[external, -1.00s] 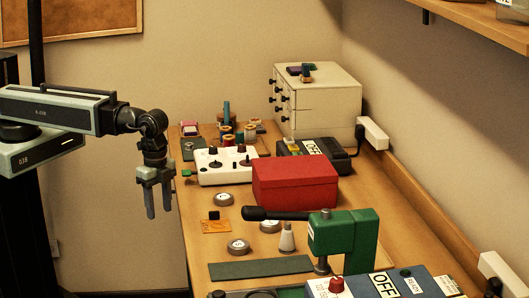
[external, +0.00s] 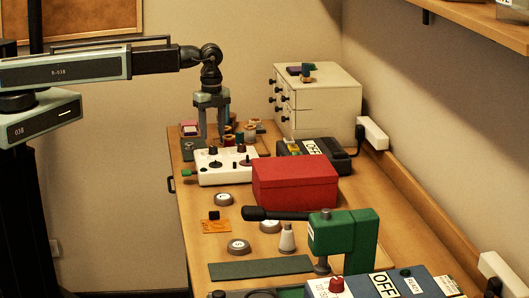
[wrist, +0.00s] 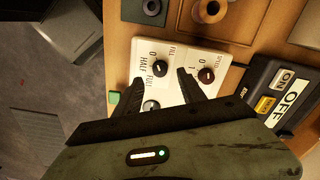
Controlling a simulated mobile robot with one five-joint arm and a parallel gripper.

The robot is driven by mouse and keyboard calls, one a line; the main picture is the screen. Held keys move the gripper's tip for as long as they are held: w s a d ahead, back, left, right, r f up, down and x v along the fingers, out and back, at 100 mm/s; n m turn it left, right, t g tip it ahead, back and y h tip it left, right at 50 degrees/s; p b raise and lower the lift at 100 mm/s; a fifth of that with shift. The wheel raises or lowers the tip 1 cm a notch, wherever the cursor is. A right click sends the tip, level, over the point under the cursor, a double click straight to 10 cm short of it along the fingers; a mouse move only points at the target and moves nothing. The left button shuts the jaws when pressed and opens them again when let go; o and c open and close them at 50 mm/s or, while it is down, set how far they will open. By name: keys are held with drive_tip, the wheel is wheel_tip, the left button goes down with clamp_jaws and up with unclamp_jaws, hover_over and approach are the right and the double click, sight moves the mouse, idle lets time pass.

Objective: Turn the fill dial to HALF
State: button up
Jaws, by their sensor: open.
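The white dial box (external: 228,174) stands on the table with several dark knobs on top. In the wrist view the box (wrist: 125,62) carries the words FILL, HALF and FULL and a 0. A second, brown-topped knob (wrist: 206,75) is to the right. My gripper (external: 212,138) points down over the back part of the box. In the wrist view my gripper (wrist: 160,77) is open and empty, its fingers on either side of the words.
A red box (external: 295,182) stands to the right of the dial box. A black switch unit marked OFF (external: 325,152) and several spools (external: 239,133) are behind it. A green press (external: 343,235) stands in front. The table's left edge is close by.

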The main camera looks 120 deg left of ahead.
sight(213, 147)
wheel_tip(213, 147, down, 5)
drive_tip(key=b, duration=0.3)
drive_tip(key=shift+b, duration=0.35)
drive_tip(key=shift+r, duration=0.1)
clamp_jaws()
drive_tip(key=shift+n, duration=0.5)
drive_tip(key=n, duration=0.4)
drive_tip(key=shift+n, duration=0.4)
drive_tip(key=n, duration=0.5)
drive_tip(key=shift+n, duration=0.7)
